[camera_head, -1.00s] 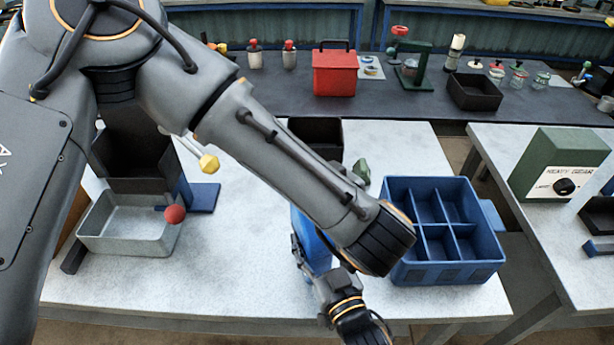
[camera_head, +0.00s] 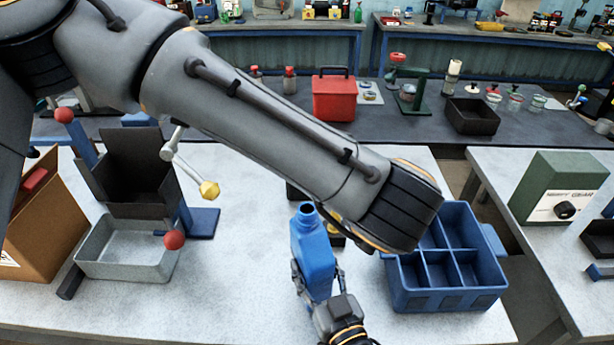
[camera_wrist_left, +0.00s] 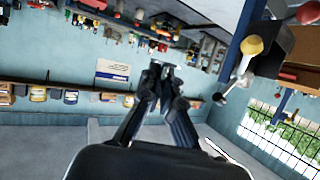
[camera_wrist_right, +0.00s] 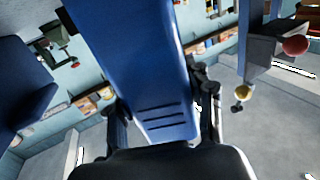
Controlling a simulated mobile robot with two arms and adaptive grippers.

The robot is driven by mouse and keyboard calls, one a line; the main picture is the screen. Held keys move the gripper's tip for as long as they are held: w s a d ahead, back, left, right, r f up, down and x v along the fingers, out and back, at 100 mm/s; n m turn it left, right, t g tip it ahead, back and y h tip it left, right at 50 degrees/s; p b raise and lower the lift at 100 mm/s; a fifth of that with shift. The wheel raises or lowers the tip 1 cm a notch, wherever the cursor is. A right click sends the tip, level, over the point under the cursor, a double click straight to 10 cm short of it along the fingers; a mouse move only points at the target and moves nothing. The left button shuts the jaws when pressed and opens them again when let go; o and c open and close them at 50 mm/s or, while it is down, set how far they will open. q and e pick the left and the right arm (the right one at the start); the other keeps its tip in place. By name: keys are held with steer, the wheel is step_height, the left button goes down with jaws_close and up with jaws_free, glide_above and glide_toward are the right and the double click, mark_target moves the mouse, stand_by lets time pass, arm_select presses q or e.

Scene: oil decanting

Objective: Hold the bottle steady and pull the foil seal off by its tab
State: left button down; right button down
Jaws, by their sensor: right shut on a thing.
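A blue bottle (camera_head: 313,262) stands on the near side of the pale table, its neck (camera_head: 306,212) up. The neck shows a dark opening, and I see no foil or tab on it. My right gripper (camera_head: 318,285) is shut around the bottle's lower body; in the right wrist view the bottle (camera_wrist_right: 145,70) fills the space between the fingers. My left arm crosses above the table, and its gripper is hidden in the head view. In the left wrist view my left gripper (camera_wrist_left: 161,70) has its fingertips close together, with no object clearly visible between them.
A blue divided crate (camera_head: 445,270) stands right of the bottle. A grey tray (camera_head: 125,262), a dark bin (camera_head: 135,170) and a lever with a yellow knob (camera_head: 209,189) are at left. A cardboard box (camera_head: 45,225) is at the far left. The table front between tray and bottle is clear.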

arm_select(q)
steer(key=shift+r, duration=4.4)
arm_select(e)
steer(key=shift+c, duration=2.2)
jaws_free()
